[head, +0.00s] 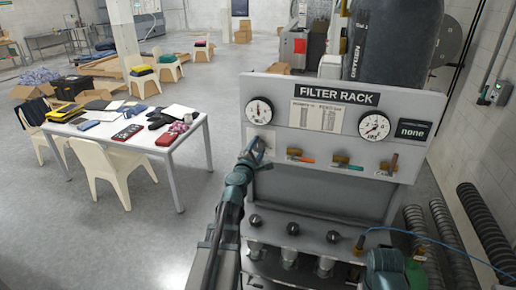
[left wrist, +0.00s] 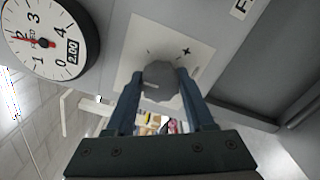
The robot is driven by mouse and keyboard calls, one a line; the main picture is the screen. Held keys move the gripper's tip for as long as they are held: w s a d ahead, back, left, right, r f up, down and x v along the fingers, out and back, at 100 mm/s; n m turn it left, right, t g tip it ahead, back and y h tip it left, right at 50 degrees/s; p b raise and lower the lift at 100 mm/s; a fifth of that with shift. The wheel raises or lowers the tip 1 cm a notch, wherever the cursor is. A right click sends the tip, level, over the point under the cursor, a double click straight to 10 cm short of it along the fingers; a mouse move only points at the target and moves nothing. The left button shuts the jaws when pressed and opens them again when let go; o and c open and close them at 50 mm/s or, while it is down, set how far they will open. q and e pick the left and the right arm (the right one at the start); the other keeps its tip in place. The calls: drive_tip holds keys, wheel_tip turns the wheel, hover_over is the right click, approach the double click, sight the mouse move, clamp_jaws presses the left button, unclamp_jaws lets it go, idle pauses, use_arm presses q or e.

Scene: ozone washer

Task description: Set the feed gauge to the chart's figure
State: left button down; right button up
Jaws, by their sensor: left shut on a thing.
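The feed gauge (head: 259,111) is a round white dial at the left of the filter rack panel (head: 283,89). In the left wrist view the gauge (left wrist: 50,40) has a red needle near 2, and its small window reads 2.00. The chart (head: 316,116) is a pale sheet on the panel; its figures are too small to read. Below the gauge, my left gripper (head: 256,152) is shut on a grey faceted knob (left wrist: 161,80). The knob sits on a white plate with a plus mark.
A second gauge (head: 374,125) and a dark sign reading "none" (head: 412,129) are at the panel's right. Several valves with coloured handles (head: 343,162) line the panel right of my left gripper. A cluttered white table (head: 161,152) stands left, with clear floor between.

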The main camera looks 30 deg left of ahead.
use_arm(q)
drive_tip(key=shift+c, duration=1.3)
unclamp_jaws()
drive_tip(key=shift+s, duration=0.1)
